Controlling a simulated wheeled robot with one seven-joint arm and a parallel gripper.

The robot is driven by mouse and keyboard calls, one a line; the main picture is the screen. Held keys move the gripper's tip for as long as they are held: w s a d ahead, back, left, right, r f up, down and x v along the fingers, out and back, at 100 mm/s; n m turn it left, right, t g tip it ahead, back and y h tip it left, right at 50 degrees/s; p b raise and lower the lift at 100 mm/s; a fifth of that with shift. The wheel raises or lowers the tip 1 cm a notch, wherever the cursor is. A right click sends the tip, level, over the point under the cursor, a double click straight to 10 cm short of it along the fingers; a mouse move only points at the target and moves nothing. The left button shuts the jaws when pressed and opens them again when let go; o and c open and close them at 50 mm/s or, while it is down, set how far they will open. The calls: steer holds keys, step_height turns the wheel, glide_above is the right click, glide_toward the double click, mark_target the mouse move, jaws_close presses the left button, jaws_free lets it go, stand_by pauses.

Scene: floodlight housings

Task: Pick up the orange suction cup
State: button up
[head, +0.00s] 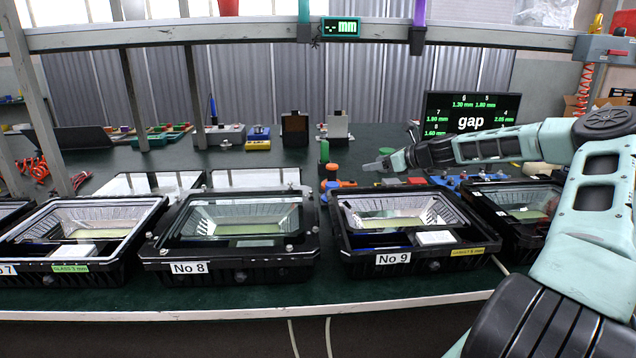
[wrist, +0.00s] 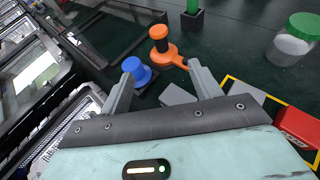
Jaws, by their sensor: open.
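The orange suction cup stands on the dark green bench top. In the wrist view the orange suction cup (wrist: 160,46) has an orange knob, a black neck and an orange base reaching right. In the head view the orange suction cup (head: 332,168) is left of my gripper (head: 376,164), behind the No 8 and No 9 housings. My gripper is open and empty. In the wrist view the suction cup lies beyond and between the fingertips of my gripper (wrist: 163,67), apart from its body. The right finger comes close to its base; I cannot tell if they touch.
A blue suction cup (wrist: 137,72) stands beside the left finger. A green post (wrist: 193,14) is behind the orange cup. A green-lidded jar (wrist: 292,42) and a red block (wrist: 299,127) are at the right. Floodlight housing No 9 (head: 400,268) is in front.

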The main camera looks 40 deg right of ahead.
mark_target(337, 166)
steer(key=x, duration=1.2)
steer(key=shift+w+d, duration=0.2)
steer(key=shift+w, duration=0.15)
steer(key=shift+a+r+x, duration=0.1)
steer(key=shift+x, duration=0.75)
steer(key=shift+a+r+x, duration=0.15)
steer(key=shift+x, duration=0.75)
steer(key=shift+a+r+x, duration=0.1)
steer(key=shift+x, duration=0.75)
jaws_close()
steer(key=shift+w+r, duration=0.1)
steer(key=shift+r, duration=0.05)
